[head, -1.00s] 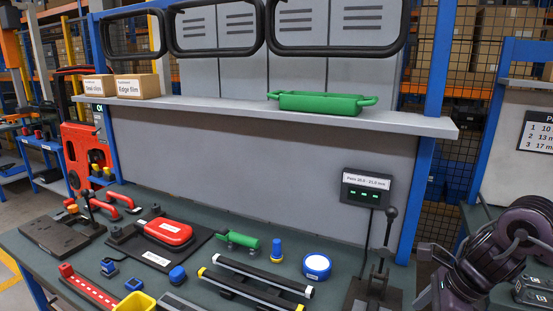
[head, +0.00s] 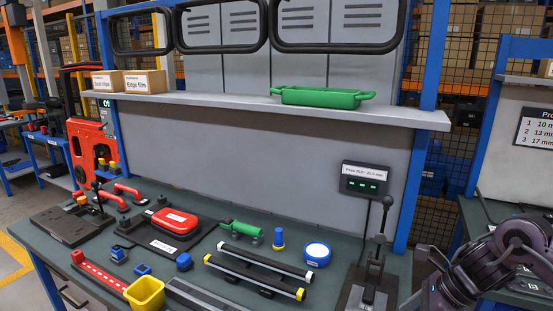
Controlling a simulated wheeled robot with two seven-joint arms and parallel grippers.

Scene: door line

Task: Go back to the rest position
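My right arm shows at the lower right edge of the head view. Dark purple links are visible there, beside the bench (head: 210,208). I cannot make out its fingertips or whether they are open. My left arm and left gripper are out of view. On the bench, a red part (head: 168,220) sits on a black fixture plate. Two black bars (head: 262,268) with white and yellow end caps lie at the front centre. A black lever press (head: 372,275) stands at the right with its handle upright.
A shelf (head: 225,103) above the bench carries a green tray (head: 322,96) and two cardboard boxes (head: 145,82). A gauge display (head: 364,178) is on the back panel.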

